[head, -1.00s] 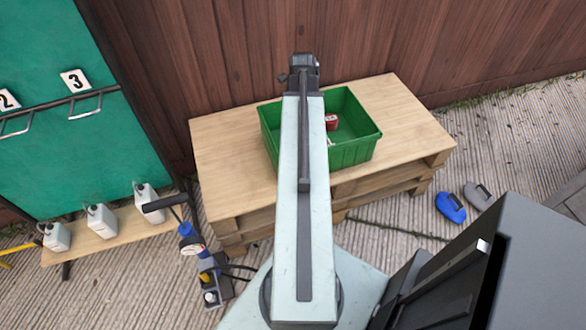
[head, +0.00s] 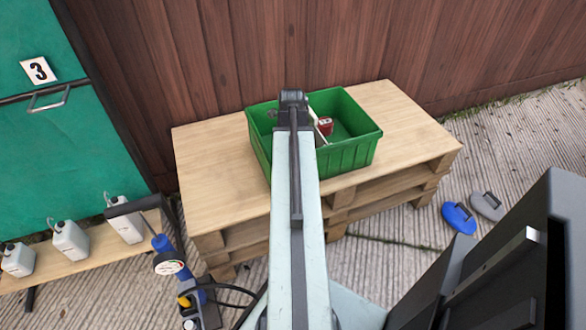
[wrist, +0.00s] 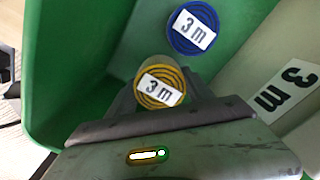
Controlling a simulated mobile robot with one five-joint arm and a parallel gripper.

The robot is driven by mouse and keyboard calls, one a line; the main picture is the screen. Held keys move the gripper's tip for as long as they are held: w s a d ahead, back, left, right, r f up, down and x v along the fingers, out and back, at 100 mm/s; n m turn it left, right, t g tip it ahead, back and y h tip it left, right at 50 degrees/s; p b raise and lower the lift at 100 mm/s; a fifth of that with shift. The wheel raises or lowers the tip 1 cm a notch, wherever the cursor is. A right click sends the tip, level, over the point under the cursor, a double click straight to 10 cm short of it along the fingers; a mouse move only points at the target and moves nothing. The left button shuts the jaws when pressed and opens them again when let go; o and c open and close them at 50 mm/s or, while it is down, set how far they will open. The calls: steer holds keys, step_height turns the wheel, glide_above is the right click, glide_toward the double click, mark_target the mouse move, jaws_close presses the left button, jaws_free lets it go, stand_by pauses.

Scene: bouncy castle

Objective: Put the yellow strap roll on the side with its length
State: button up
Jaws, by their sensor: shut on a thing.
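The yellow strap roll (wrist: 160,87) has a white "3 m" label and sits between the fingers of my gripper (wrist: 160,92), which is shut on it. Both are within the green crate (wrist: 82,60); I cannot tell whether the roll touches the floor. A blue strap roll (wrist: 192,27), also marked "3 m", lies just beyond it in the same compartment. A pale divider (wrist: 249,75) with a "3 m" sign (wrist: 286,84) stands at the right of this compartment. In the head view my arm hides the gripper and the yellow roll.
The green crate (head: 350,157) stands on a wooden pallet stack (head: 215,160) against a plank fence. A red roll (head: 325,125) lies right of the divider (head: 316,122). White canisters (head: 70,240) stand on a bench at left. Blue and grey objects (head: 458,217) lie on the ground at right.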

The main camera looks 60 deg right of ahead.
step_height(320, 180, down, 4)
steer(key=b, duration=0.3)
steer(key=shift+r, duration=0.3)
steer(key=shift+f, duration=0.2)
steer(key=o, duration=1.7)
steer(key=shift+r, duration=0.1)
step_height(320, 180, up, 12)
steer(key=p, duration=1.2)
steer(key=shift+r, duration=0.25)
steer(key=shift+f, duration=0.15)
